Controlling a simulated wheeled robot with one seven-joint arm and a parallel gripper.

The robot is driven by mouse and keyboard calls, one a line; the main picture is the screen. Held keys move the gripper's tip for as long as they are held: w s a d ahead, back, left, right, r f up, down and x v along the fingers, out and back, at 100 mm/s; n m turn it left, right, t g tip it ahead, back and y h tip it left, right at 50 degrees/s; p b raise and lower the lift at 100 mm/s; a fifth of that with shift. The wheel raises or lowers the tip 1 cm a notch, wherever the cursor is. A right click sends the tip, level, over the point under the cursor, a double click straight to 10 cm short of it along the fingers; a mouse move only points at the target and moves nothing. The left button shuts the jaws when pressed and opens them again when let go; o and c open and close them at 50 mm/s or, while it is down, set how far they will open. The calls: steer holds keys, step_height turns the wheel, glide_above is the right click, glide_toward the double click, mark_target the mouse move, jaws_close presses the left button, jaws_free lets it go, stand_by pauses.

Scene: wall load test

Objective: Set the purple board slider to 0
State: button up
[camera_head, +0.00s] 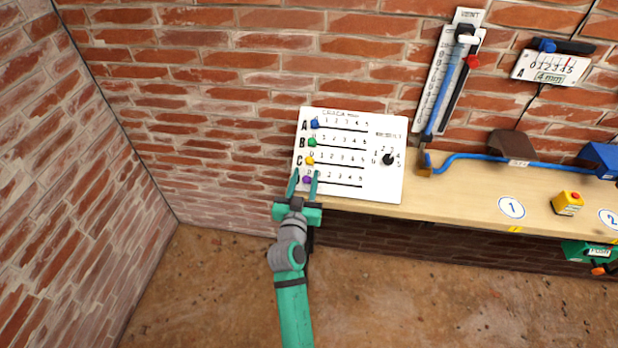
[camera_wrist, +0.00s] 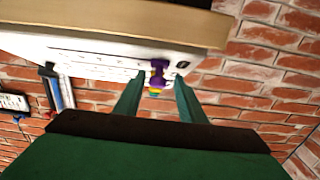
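The white slider board (camera_head: 383,183) leans against the brick wall at the left end of the bench. Its purple slider (camera_head: 307,180) is in the lowest row, at the left end of its track by the 0 mark; the exact reading is partly hidden by a finger. My gripper (camera_head: 304,174) is in front of this row, one finger on each side of the purple slider. In the wrist view, the purple slider (camera_wrist: 157,70) stands between the two open fingers (camera_wrist: 157,80), with a gap visible on both sides.
Blue (camera_head: 315,124), green (camera_head: 312,142) and yellow (camera_head: 310,160) sliders sit above, also at the left. A black dial (camera_head: 388,160) is on the board's right. The wooden bench (camera_head: 460,196) extends right, with a yellow button box (camera_head: 567,203).

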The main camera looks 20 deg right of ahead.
steer(key=v, duration=1)
steer(key=shift+s+a, duration=0.3)
steer(key=s+a+f+n+y, duration=0.35)
steer(key=s+a+f, duration=0.2)
steer(key=s, duration=0.25)
steer(key=s+a+f+n+y, duration=0.2)
steer(key=s+a+f+y, duration=0.25)
steer(key=s+a, duration=0.3)
steer(key=s+a+r+y, duration=0.1)
steer(key=s+a+r, duration=0.1)
steer(key=s, duration=0.8)
steer(key=s+a+r+n+y, duration=0.1)
steer(key=s+a, duration=0.3)
steer(key=s, duration=0.6)
steer(key=shift+r, duration=0.8)
steer(key=shift+a, duration=0.15)
stand_by(0.6)
